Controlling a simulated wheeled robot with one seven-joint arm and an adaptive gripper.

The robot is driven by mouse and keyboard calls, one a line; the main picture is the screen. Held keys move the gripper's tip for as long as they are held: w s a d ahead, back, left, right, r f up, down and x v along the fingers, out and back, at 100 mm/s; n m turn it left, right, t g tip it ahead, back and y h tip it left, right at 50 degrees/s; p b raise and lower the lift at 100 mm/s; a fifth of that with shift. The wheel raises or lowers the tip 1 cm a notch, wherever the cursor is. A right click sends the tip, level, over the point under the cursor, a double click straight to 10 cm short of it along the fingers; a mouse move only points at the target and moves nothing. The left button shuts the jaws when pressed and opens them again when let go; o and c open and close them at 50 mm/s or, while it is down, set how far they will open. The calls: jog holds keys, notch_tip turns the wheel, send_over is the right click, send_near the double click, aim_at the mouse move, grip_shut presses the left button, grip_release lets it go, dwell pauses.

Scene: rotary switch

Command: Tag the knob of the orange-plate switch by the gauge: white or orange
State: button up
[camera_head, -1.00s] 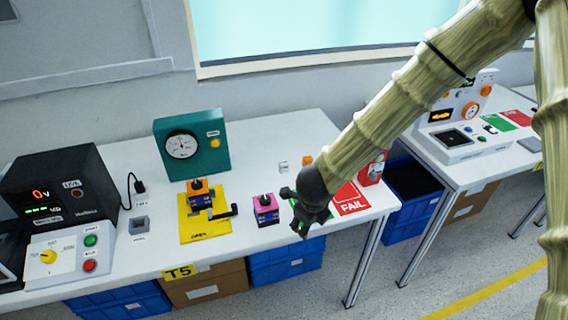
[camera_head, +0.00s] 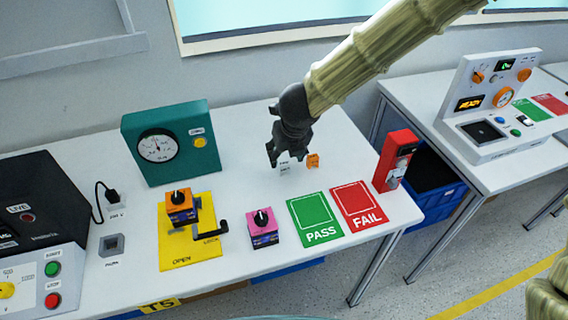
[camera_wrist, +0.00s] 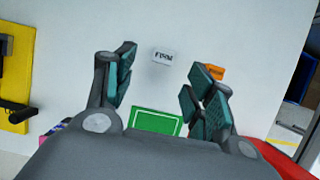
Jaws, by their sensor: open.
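The orange switch (camera_head: 180,207) with a black knob (camera_head: 178,197) sits on a yellow plate (camera_head: 172,250) in front of the teal gauge box (camera_head: 180,172). A black lever (camera_head: 222,226) stands beside it, near the word LOCK. A white tag (camera_head: 285,168) and an orange tag (camera_head: 313,161) stand side by side at the back of the table. My gripper (camera_head: 276,158) is open and empty above the white tag. In the wrist view the white tag (camera_wrist: 164,56) shows between the fingers; the orange tag (camera_wrist: 216,72) is partly hidden by the right finger.
A pink switch (camera_head: 263,232) stands right of the yellow plate. Green PASS (camera_head: 315,220) and red FAIL (camera_head: 363,206) cards lie further right, with a red upright device (camera_head: 395,160) at the table edge. A grey socket (camera_head: 111,245) and black meter (camera_head: 35,205) are left.

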aim_at(285, 163)
jog(key=x, duration=0.4)
jog(key=shift+w+d+r, duration=0.1)
jog(key=shift+w+d, duration=0.05)
jog(key=shift+w, duration=0.1)
jog(key=shift+s+f, duration=0.1)
jog(key=shift+f, duration=0.4)
jog(key=shift+d+x, duration=0.2)
jog(key=shift+x, duration=1.6)
jog(key=shift+a, duration=0.1)
jog(key=c, duration=0.8)
